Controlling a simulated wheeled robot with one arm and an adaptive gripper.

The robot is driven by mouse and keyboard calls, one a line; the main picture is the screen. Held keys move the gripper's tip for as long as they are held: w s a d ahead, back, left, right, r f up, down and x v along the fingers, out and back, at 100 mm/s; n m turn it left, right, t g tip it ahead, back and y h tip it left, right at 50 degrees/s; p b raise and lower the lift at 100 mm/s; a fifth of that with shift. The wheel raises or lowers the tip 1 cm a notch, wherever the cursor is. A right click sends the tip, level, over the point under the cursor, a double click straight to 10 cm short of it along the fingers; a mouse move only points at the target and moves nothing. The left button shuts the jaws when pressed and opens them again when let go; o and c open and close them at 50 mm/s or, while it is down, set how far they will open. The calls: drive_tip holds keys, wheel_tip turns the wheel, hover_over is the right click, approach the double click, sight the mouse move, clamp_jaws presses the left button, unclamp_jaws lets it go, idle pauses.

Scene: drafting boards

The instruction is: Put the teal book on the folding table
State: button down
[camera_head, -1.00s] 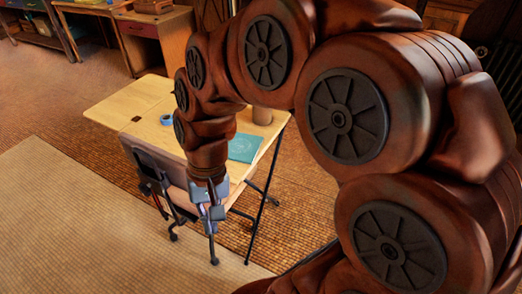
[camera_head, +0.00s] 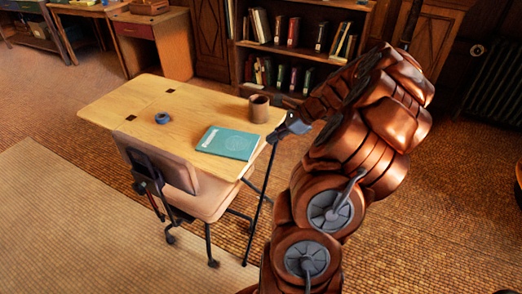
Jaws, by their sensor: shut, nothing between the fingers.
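The teal book (camera_head: 228,143) lies flat on the pale wooden top of the folding table (camera_head: 125,103), near its front right edge. My gripper (camera_head: 272,138) is by the table's right edge, to the right of the book and apart from it. Its fingers are shut with nothing between them. The fingertips look small, and I cannot tell their exact height above the table edge.
A brown cup (camera_head: 259,107) stands behind the book, and a blue tape roll (camera_head: 162,118) lies to its left. A chair (camera_head: 167,168) stands at the table's front. A bookshelf (camera_head: 278,50) is behind.

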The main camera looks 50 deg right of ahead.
drive_tip(key=s+d+f+m+t+h, duration=0.1)
drive_tip(key=s+d+f+m, duration=0.2)
drive_tip(key=d, duration=0.3)
drive_tip(key=x, duration=0.4)
drive_tip(key=w+r+x, duration=0.1)
drive_tip(key=x, duration=0.6)
drive_tip(key=shift+w+a, duration=0.35)
drive_tip(key=shift+w, duration=0.1)
drive_tip(key=shift+w+a, duration=0.2)
drive_tip(key=shift+w, duration=0.35)
